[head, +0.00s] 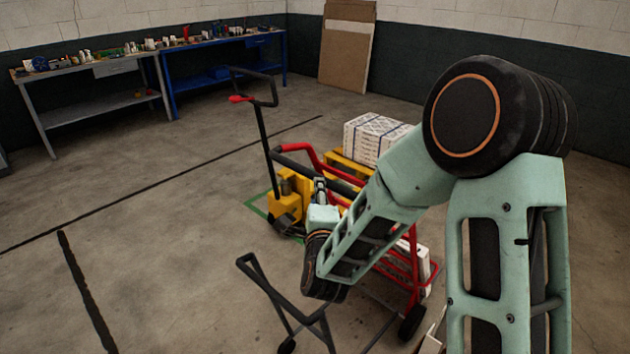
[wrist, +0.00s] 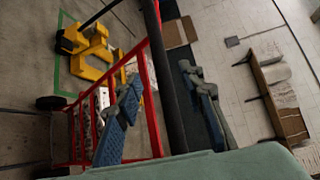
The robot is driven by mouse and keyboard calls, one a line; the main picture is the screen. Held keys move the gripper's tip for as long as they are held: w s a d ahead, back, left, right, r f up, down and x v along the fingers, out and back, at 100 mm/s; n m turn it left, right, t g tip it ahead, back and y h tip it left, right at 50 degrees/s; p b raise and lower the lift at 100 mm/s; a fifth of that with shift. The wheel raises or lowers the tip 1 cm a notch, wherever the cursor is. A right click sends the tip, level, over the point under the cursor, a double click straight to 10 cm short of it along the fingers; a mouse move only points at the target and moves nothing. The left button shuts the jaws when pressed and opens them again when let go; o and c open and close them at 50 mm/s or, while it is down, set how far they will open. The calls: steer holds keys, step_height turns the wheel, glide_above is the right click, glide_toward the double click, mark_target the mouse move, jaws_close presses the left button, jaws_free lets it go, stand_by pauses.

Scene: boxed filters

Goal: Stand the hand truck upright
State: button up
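The red hand truck (head: 409,262) stands right of centre in the head view, partly hidden behind my arm. Its rails look tilted, though the exact lean is hard to judge. Its black handle bar (head: 345,175) is at the top, and one wheel (head: 411,322) is on the floor. White boxes show low against its frame. My gripper (head: 319,188) is at the handle. In the wrist view my gripper (wrist: 165,105) is open, with blue-padded fingers on either side of the black bar (wrist: 168,75). I cannot tell whether either finger touches it.
A yellow pallet jack (head: 290,193) with a tall black handle stands just behind. White boxes (head: 375,136) sit on a yellow pallet. A black tube frame (head: 283,301) is in front. Workbenches (head: 105,105) line the back wall. The floor at left is clear.

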steer(key=w, duration=0.3)
steer(key=w+a+f+p, duration=0.1)
steer(key=w, duration=0.3)
steer(key=w+p, duration=0.1)
steer(key=w, duration=0.2)
steer(key=shift+w+a+f, duration=0.15)
steer(key=shift+w, duration=0.1)
jaws_close()
